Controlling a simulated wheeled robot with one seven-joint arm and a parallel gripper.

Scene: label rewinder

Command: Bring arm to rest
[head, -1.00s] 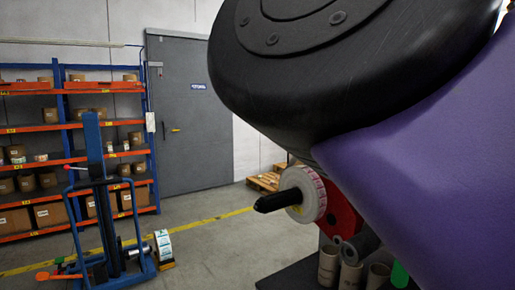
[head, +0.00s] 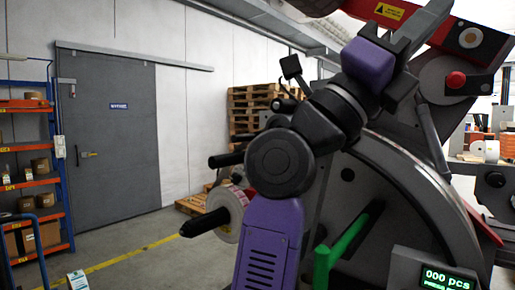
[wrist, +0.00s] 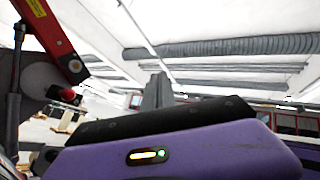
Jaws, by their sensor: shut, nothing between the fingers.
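My arm rises in front of the label rewinder (head: 395,190) in the head view, with a purple lower link, a black elbow and a purple wrist block. My gripper (head: 438,12) is at the upper end, pointing up and right. In the wrist view its grey fingers (wrist: 158,88) are together and empty beyond the purple housing, with the ceiling behind. A white label roll (head: 229,214) sits on a black spindle left of the arm. The arm hides part of the rewinder.
The rewinder's red arm (head: 468,38) is close to my gripper, also at left in the wrist view (wrist: 48,35). A green handle (head: 345,240) and a display (head: 447,278) are low right. Pallets (head: 250,108), a grey door (head: 108,140) and shelves (head: 30,180) stand behind. Floor is open at left.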

